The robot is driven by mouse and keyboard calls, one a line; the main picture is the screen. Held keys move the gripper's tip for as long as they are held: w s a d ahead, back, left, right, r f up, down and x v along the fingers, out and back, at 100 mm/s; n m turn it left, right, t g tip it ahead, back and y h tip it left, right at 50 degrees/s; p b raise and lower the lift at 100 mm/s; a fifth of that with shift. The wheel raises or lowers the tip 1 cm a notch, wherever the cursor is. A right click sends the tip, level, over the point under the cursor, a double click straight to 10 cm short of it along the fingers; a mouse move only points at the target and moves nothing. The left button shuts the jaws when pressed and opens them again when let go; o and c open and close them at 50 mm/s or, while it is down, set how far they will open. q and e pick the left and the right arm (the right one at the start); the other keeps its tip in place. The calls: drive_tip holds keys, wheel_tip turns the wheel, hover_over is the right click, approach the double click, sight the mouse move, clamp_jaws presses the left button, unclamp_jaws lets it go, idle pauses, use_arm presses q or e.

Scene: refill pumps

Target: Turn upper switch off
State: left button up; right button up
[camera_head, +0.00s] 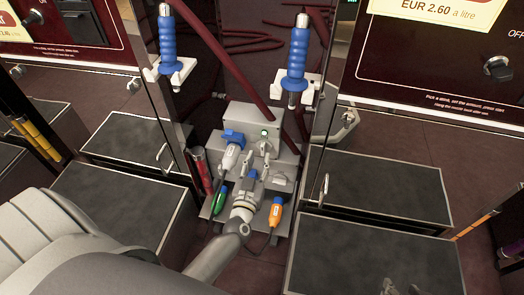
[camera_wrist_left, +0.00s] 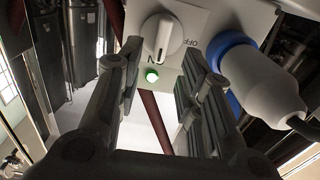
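The upper switch is a white rotary knob (camera_wrist_left: 162,37) on a light grey box (camera_head: 240,115). In the left wrist view a lit green lamp (camera_wrist_left: 152,75) sits beside the knob, and an OFF label is printed to its right. The lamp also shows in the head view (camera_head: 264,134). My left gripper (camera_wrist_left: 162,62) is open, with its fingertips on either side of the knob and a visible gap to it. In the head view the left gripper (camera_head: 258,168) is in front of the box. My right gripper (camera_head: 402,287) shows only partly and dark at the bottom edge.
A blue and white plug (camera_wrist_left: 262,80) sits in the box close beside my left gripper's finger. A green connector (camera_head: 220,201) and an orange connector (camera_head: 275,212) are lower down. Two blue-handled nozzles (camera_head: 297,55) hang above. Dark-topped cabinets (camera_head: 375,250) flank the box.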

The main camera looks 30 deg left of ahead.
sight(262, 149)
use_arm(q)
drive_tip(key=b+x, duration=0.1)
drive_tip(key=x, duration=0.3)
drive_tip(key=shift+w+f, duration=0.1)
drive_tip(key=shift+w, duration=0.05)
drive_tip(key=shift+w+a, duration=0.2)
drive_tip(key=shift+w, duration=0.3)
use_arm(e)
drive_tip(key=w+a+r+t, duration=0.2)
drive_tip(key=w+r+t, duration=0.1)
drive_tip(key=w, duration=0.2)
drive_tip(key=shift+w+r+y, duration=0.2)
drive_tip(key=shift+r+y, duration=0.1)
drive_tip(key=shift+y, duration=0.1)
use_arm(q)
clamp_jaws()
